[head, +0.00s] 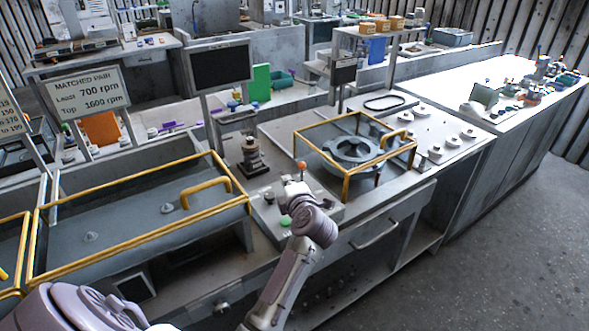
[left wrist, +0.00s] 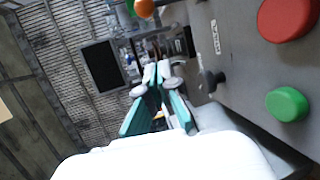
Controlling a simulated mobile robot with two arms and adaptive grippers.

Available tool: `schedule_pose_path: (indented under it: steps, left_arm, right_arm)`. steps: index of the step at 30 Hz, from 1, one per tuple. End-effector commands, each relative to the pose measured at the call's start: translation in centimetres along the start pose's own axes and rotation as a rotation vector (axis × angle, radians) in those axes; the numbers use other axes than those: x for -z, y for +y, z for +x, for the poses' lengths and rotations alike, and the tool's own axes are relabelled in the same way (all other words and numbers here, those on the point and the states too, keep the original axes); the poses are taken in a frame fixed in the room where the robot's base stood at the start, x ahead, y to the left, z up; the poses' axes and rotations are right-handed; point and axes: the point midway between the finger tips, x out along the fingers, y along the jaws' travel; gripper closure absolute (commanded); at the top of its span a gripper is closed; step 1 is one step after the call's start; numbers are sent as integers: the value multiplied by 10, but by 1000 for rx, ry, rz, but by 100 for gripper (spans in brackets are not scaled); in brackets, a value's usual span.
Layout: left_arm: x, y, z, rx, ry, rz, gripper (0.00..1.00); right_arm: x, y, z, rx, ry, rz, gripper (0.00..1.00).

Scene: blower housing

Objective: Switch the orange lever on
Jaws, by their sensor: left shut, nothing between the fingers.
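The orange lever shows as an orange ball knob (head: 302,164) above the small control panel in the head view, beside the yellow-framed housing. Its orange knob (left wrist: 144,8) is cut by the top edge of the left wrist view. My left gripper (head: 291,182) is over that panel, just below the knob in the picture. In the left wrist view my left gripper (left wrist: 157,78) is shut and empty, apart from the knob. The lever's shaft and base are largely hidden by my gripper and arm. My right gripper is not in view.
A green button (head: 285,222) sits on the panel near my arm. A yellow-framed guard (head: 347,182) stands right of the panel, and a dark cylindrical fitting (head: 252,158) stands left.

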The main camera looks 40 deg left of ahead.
Motion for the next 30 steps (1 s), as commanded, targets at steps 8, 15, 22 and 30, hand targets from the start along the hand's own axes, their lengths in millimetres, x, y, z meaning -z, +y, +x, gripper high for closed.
schedule_pose_path:
  steps: [8,15,22,30]
  left_arm:
    - [1,3,60,-1,4,2,100]
    - [-20,2,75,1,-2,0,100]
    - [-36,1,69,1,0,-1,100]
    - [-38,0,68,0,0,0,100]
  right_arm:
    - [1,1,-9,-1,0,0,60]
    - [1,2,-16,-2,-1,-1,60]
    - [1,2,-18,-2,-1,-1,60]
    - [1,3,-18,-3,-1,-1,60]
